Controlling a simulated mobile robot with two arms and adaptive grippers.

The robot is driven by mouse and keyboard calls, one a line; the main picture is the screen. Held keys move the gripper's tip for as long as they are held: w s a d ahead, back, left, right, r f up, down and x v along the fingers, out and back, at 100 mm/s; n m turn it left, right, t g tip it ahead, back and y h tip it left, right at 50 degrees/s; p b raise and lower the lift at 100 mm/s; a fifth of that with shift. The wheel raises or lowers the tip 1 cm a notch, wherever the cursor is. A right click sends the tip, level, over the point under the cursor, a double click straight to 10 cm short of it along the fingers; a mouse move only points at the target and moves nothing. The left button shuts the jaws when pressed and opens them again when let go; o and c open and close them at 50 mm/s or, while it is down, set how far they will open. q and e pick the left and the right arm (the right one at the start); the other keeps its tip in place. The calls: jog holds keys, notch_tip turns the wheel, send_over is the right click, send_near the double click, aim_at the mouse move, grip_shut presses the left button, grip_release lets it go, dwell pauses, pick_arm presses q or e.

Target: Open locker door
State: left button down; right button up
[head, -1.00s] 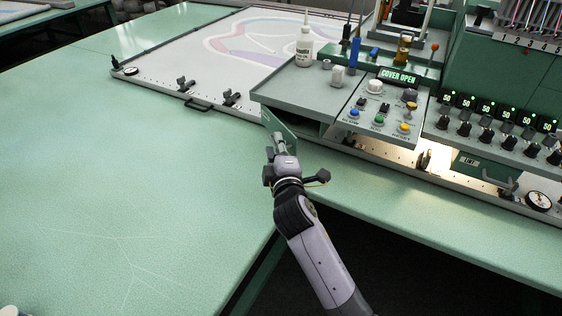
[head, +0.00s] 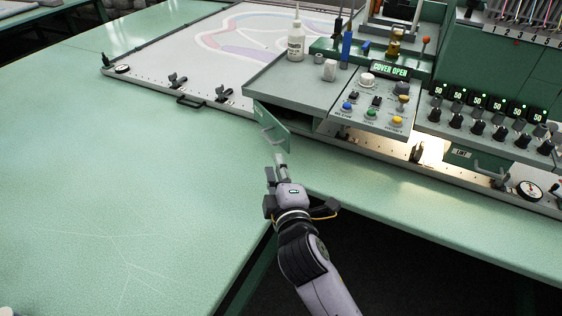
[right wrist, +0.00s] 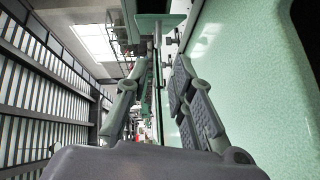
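The locker door (head: 272,129) is a small green panel with a grey bar handle, under the left end of the grey control console. It stands swung out, and a dark gap shows behind it. My right gripper (head: 279,162) is just on the near side of the door, its fingertips close below the handle and seemingly apart from it. In the right wrist view the two fingers (right wrist: 154,76) are spread with a gap between them and nothing held. My left gripper is not in view.
A frame with clamps (head: 150,80) lies behind left. The green table (head: 120,190) is clear on the left.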

jog(key=w+f+m, duration=0.1)
jog(key=f+m, duration=0.1)
jog(key=d+f+m+g+y+b, duration=0.1)
jog(key=f+m, duration=0.1)
jog(key=w+d+f+m+g+y+b, duration=0.1)
jog(key=f+m, duration=0.1)
jog(key=shift+w+d, duration=0.2)
jog(key=shift+w, duration=0.1)
grip_shut()
jog(key=w+d+r+m+g+y+b, duration=0.1)
jog(key=w+d+r+m+y+b, duration=0.25)
jog(key=m, duration=0.65)
jog(key=d+r+m+g+y+b, duration=0.15)
jog(key=d+m+y, duration=0.35)
jog(key=m, duration=0.5)
jog(key=w+d+p+x, duration=0.1)
jog(key=x, duration=0.8)
jog(key=shift+r+m+t+h+p, duration=0.25)
jog(key=shift+m+t+h+p, duration=0.1)
jog(key=shift+h, duration=0.1)
